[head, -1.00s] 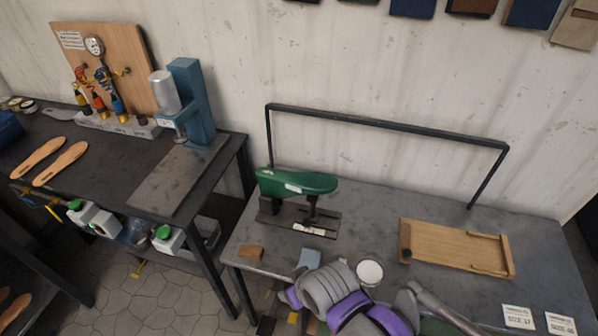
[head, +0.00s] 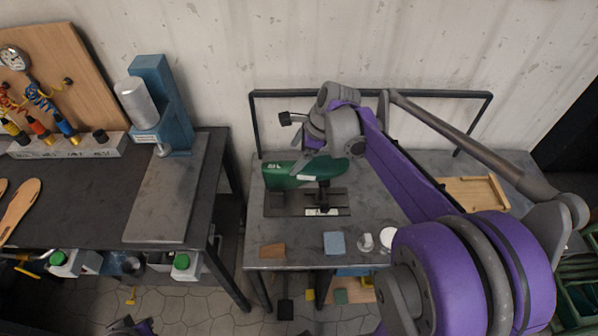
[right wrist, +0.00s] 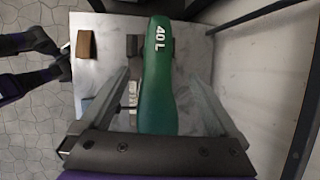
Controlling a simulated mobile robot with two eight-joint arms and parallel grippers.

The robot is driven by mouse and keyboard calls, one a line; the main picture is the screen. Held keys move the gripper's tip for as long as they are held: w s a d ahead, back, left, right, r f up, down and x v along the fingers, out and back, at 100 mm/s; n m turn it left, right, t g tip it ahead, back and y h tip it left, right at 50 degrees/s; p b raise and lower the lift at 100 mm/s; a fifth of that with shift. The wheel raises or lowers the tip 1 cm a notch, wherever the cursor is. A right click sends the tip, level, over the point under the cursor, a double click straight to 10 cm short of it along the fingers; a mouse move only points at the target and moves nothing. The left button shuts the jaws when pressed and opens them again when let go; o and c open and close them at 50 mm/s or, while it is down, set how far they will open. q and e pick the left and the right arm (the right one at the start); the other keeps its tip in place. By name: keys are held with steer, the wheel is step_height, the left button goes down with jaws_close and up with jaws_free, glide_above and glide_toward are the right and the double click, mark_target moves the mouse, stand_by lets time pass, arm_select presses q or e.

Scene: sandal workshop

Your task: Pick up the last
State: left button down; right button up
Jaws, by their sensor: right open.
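The green last (head: 305,173), marked "40 L" in the right wrist view (right wrist: 158,85), lies on a dark stand (head: 320,203) on the grey table. My right gripper (head: 300,152) is above the last, its arm reaching in from the right. In the right wrist view its two fingers are spread open, one to each side of the last, with gaps between. Part of the last is hidden behind the gripper in the head view. A dark and purple part, likely my left gripper (head: 130,326), shows at the bottom edge; its jaws are unclear.
A black bar frame (head: 370,93) stands along the table's back. A wooden tray (head: 473,193) lies to the right, partly behind my arm. A brown block (head: 272,251), a blue block (head: 334,243) and a white round pot (head: 388,237) sit near the front edge. A blue press (head: 172,115) stands left.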

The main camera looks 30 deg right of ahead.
mark_target(289, 166)
steer(key=x, duration=0.7)
steer(key=shift+s+f, duration=0.1)
steer(key=shift+f, duration=0.35)
steer(key=shift+c, duration=0.2)
steer(key=c, duration=1.4)
steer(key=shift+r, duration=0.1)
step_height(289, 166, up, 10)
steer(key=shift+f, duration=0.1)
steer(key=shift+s, duration=0.1)
